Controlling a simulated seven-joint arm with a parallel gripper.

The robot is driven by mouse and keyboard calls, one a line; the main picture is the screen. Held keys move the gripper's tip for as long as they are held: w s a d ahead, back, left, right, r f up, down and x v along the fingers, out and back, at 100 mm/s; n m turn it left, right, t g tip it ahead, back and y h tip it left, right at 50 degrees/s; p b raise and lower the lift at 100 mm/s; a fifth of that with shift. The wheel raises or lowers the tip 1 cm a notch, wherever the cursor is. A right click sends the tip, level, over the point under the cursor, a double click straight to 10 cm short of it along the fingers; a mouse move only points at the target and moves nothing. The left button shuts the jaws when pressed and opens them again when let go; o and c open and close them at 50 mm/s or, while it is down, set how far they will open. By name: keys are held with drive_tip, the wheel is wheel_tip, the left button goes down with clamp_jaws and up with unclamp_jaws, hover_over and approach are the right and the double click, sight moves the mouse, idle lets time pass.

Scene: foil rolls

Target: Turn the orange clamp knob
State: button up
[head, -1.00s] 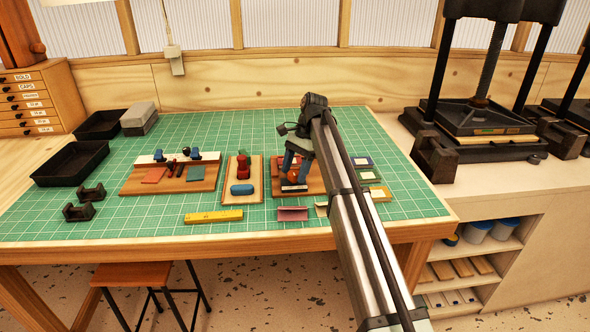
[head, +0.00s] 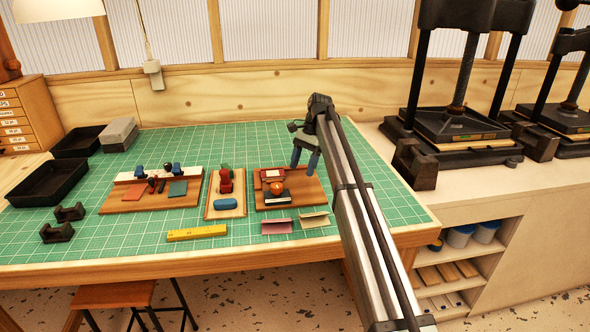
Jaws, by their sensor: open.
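The orange clamp knob (head: 277,188) sits on a small clamp device with a dark and white base, on a wooden board (head: 312,192) at the right of the green mat. It is in full view. My gripper (head: 306,166) is above the right part of that board, to the right of the knob and slightly behind it in the picture. Its blue-tipped fingers point down and stand apart, with nothing seen between them. I cannot tell its exact height above the board.
A yellow ruler (head: 197,232) and folded cards (head: 277,227) lie in front. Black trays (head: 48,183) are at left, a black press (head: 460,122) at right.

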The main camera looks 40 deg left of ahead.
drive_tip(key=shift+w, duration=0.4)
drive_tip(key=shift+s, duration=0.1)
drive_tip(key=s+a+r, duration=0.3)
drive_tip(key=s+a, duration=0.1)
drive_tip(key=s, duration=0.1)
wheel_tip(320, 180, up, 10)
drive_tip(key=f+n+t+h, duration=0.1)
drive_tip(key=n+t, duration=0.4)
drive_tip(key=n, duration=0.2)
hover_over(277, 185)
wheel_tip(277, 185, down, 13)
drive_tip(key=shift+a+f, duration=0.1)
drive_tip(key=c, duration=1)
